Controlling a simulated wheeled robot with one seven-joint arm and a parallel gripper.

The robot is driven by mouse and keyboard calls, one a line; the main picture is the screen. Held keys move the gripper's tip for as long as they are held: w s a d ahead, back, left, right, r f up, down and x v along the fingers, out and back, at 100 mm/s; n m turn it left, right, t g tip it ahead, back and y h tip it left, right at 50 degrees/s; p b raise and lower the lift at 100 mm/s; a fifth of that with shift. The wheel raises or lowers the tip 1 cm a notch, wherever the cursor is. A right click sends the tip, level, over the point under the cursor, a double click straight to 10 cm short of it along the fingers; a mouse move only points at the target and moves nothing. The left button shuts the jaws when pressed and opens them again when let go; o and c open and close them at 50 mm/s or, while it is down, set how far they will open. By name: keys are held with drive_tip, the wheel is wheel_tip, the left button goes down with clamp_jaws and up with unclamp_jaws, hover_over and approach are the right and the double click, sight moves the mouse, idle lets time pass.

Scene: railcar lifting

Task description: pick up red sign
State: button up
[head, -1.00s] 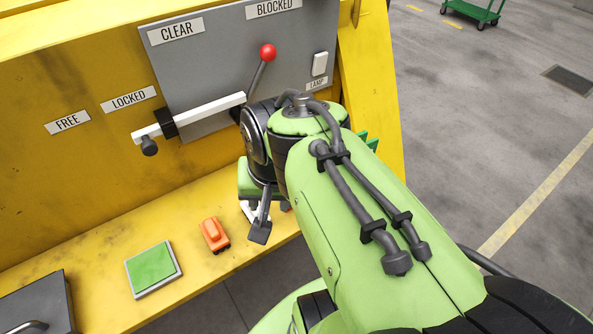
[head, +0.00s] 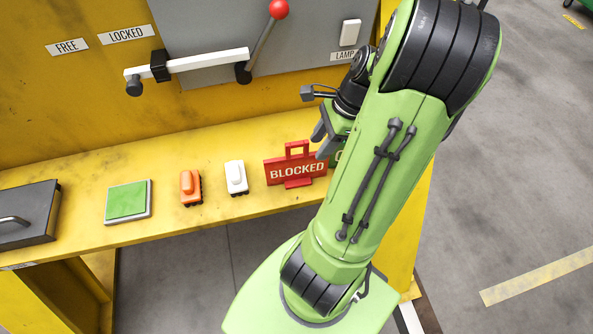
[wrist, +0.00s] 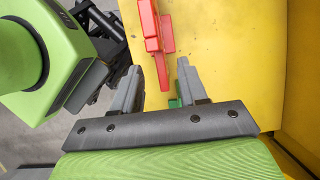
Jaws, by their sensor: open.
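The red sign (head: 296,171), lettered BLOCKED and with a handle loop on top, stands upright on the yellow shelf (head: 228,206), right of the white toy car (head: 236,178). In the wrist view the sign (wrist: 155,38) is seen from above as a narrow red shape just beyond my fingertips. My gripper (wrist: 160,72) is open and empty, and the near end of the sign lies about between the fingertip lines. In the head view my gripper (head: 325,135) is by the sign's right upper side, partly hidden by my arm. I cannot tell whether they touch.
A green object (wrist: 174,102), mostly hidden, is beside the sign. An orange toy car (head: 191,188), a green pad (head: 128,201) and a grey box (head: 28,214) stand to the left. The grey panel with a red-knobbed lever (head: 278,10) and a white bar (head: 205,62) rise behind.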

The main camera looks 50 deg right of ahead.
drive_tip(key=b, duration=0.3)
approach(309, 175)
drive_tip(key=w+a+f, duration=0.1)
drive_tip(key=w+f, duration=0.1)
drive_tip(key=f, duration=0.1)
drive_tip(key=a+f, duration=0.1)
drive_tip(key=shift+w+a+f, duration=0.15)
drive_tip(key=shift+w+a, duration=0.15)
drive_tip(key=shift+w, duration=0.1)
clamp_jaws()
